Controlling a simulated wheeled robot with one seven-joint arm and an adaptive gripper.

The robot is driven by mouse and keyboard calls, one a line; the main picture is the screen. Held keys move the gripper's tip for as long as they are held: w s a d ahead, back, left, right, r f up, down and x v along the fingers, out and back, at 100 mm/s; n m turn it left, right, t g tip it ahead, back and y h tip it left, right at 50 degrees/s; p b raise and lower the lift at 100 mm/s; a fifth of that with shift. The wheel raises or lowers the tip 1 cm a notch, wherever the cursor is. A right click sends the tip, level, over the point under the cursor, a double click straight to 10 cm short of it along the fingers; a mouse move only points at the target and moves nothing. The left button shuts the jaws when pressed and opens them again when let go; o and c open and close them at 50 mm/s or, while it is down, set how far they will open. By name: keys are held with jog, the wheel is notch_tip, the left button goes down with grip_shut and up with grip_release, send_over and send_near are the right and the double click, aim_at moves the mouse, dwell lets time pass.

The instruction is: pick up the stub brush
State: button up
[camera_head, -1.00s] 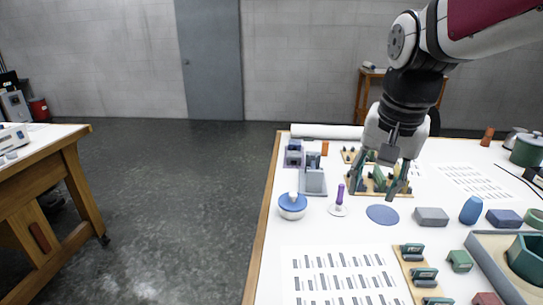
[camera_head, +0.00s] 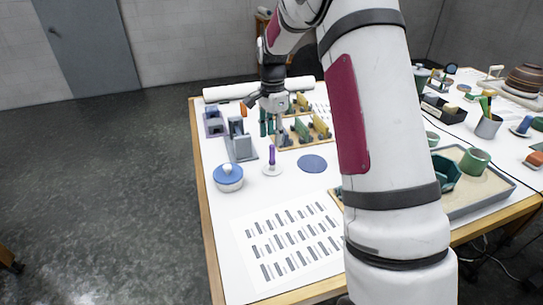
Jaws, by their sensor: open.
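A small purple upright piece (camera_head: 272,156) stands on a round white base on the white table. It may be the stub brush, but it is too small to be sure. My gripper (camera_head: 268,128) points down behind it, with its dark green fingers apart and nothing seen between them. The gripper is close to the far side of the purple piece; I cannot tell how high above the table the fingertips are.
A grey stepped block (camera_head: 239,142) is left of my gripper, and wooden racks with green and yellow pieces (camera_head: 305,132) are right. A blue-lidded pot (camera_head: 228,177), a blue disc (camera_head: 312,163) and a printed sheet (camera_head: 290,243) lie nearer. My arm hides the table's middle.

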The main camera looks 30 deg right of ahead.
aim_at(272, 160)
notch_tip(272, 160, down, 10)
jog(key=shift+w+f+p, duration=0.15)
jog(key=shift+f+p, duration=0.1)
jog(key=shift+p, duration=0.95)
grip_shut()
